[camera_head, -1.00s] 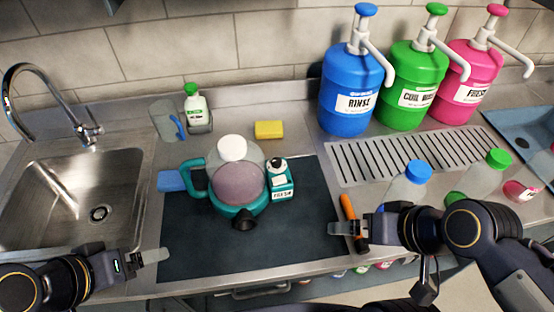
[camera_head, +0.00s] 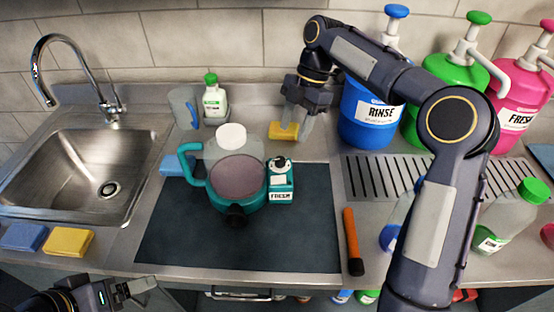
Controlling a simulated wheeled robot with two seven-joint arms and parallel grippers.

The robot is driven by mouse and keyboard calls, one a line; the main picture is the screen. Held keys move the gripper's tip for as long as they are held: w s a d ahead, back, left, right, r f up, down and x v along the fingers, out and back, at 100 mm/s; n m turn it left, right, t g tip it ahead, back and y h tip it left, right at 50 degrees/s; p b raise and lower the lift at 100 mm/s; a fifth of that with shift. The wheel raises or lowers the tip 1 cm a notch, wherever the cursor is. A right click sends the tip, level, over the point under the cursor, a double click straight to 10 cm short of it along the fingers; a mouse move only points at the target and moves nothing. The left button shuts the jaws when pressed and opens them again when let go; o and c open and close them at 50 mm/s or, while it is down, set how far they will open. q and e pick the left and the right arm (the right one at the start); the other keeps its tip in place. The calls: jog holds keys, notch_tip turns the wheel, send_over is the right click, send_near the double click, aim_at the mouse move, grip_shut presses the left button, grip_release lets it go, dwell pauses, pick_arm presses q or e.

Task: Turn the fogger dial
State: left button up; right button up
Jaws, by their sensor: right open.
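The fogger (camera_head: 236,178) stands on the dark mat (camera_head: 180,240), with a teal base and handle, clear tank, white cap and black nozzle facing the front. A small teal unit (camera_head: 280,188) labelled FRESH sits against its right side, with a dark round knob (camera_head: 279,163) on top; I cannot tell surely that this is the dial. My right gripper (camera_head: 291,131) is open, pointing down behind the fogger at a yellow sponge (camera_head: 284,131); I cannot tell whether it touches the sponge. My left gripper (camera_head: 143,287) is low at the front left, away from the fogger; its jaw gap is unclear.
An orange-handled tool (camera_head: 351,240) lies right of the mat. The sink (camera_head: 95,165) is at left, with blue (camera_head: 24,237) and yellow (camera_head: 69,241) sponges before it. A green-capped bottle (camera_head: 214,98) stands behind. The blue RINSE jug (camera_head: 366,122) is close to my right arm.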

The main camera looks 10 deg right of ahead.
aim_at(281, 158)
jog(key=shift+n+g, duration=0.3)
jog(key=shift+n, duration=0.3)
jog(key=x, duration=0.3)
jog(key=w+x, duration=0.1)
jog(key=x, duration=0.5)
jog(key=shift+w+a+f+b, duration=0.1)
jog(key=shift+w+a+b, duration=0.05)
jog(key=shift+w+b, duration=0.2)
jog(key=c, duration=1)
jog(key=shift+s, duration=0.1)
